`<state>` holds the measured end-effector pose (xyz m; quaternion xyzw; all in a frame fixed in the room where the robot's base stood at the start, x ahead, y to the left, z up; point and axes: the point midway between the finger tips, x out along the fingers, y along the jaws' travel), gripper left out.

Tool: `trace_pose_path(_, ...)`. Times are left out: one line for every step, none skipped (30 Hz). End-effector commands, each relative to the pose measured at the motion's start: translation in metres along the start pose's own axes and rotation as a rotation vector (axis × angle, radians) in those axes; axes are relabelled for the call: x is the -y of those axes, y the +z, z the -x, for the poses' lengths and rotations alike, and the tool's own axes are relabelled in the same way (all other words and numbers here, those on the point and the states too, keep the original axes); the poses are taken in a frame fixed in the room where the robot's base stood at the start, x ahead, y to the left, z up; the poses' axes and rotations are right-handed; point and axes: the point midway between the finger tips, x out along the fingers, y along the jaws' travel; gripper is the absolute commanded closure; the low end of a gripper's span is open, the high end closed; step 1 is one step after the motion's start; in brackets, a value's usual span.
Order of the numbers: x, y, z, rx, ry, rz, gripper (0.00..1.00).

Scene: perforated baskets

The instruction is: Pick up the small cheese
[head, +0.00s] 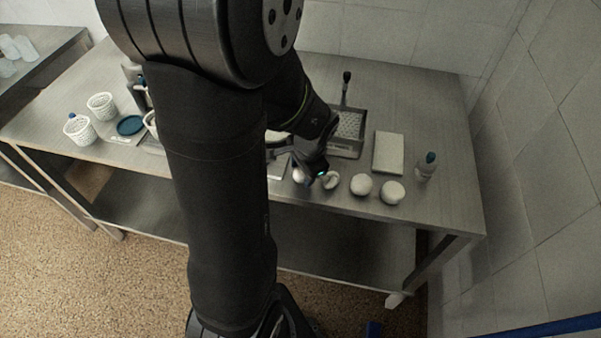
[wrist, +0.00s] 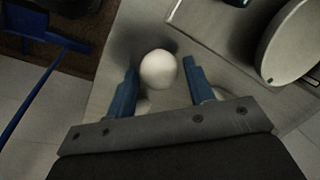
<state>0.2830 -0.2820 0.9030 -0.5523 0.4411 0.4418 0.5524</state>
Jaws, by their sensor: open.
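A small round white cheese (wrist: 158,69) lies on the metal table between the two blue fingertips of my gripper (wrist: 159,78) in the wrist view. The fingers are apart, one on each side of it; I cannot tell whether either touches it. In the head view my gripper (head: 314,177) is low over the table's front edge, among white rounds. One white round (head: 330,180) shows just right of it, and another (head: 299,175) is partly hidden on its left. Two more white rounds, one (head: 361,184) and another (head: 392,192), sit farther right.
A white board (head: 388,153) and a blue-capped bottle (head: 426,166) stand right of a perforated metal tray (head: 347,131). White perforated baskets (head: 79,130) are at the left. The wall bounds the right side. My arm hides the table's middle. A pale disc (wrist: 290,42) shows in the wrist view.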

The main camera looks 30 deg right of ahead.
Motion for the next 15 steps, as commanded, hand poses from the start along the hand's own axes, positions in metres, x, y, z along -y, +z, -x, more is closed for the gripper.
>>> trace_pose_path(0.0001,0.0001,-0.0023,0.000,0.000,0.000,0.51)
trace_pose_path(0.0001,0.0000,-0.0030,-0.001,0.000,0.000,0.51)
trace_pose_path(0.0002,0.0000,-0.0034,-0.001,-0.001,0.000,0.51)
trace_pose_path(0.0002,-0.0001,-0.0035,-0.001,-0.001,0.000,0.51)
trace_pose_path(0.0002,-0.0001,-0.0035,-0.001,-0.001,0.000,0.51)
trace_pose_path(0.0003,-0.0001,-0.0034,-0.001,-0.001,0.000,0.51)
trace_pose_path(0.0003,-0.0001,-0.0033,-0.001,-0.001,0.000,0.51)
trace_pose_path(0.0002,0.0000,-0.0033,-0.001,-0.001,0.000,0.51)
trace_pose_path(0.0002,0.0000,-0.0033,-0.001,-0.001,0.000,0.55)
trace_pose_path(0.0002,0.0000,-0.0032,-0.001,-0.001,0.000,0.61)
trace_pose_path(0.0002,0.0000,-0.0032,-0.001,-0.001,0.000,0.67)
trace_pose_path(0.0002,0.0000,-0.0032,-0.001,-0.001,0.000,0.75)
trace_pose_path(0.0002,0.0000,-0.0032,-0.001,-0.001,0.000,0.81)
trace_pose_path(0.0002,0.0000,-0.0032,-0.001,-0.001,0.000,0.85)
trace_pose_path(0.0003,0.0000,-0.0031,-0.001,-0.001,0.000,0.85)
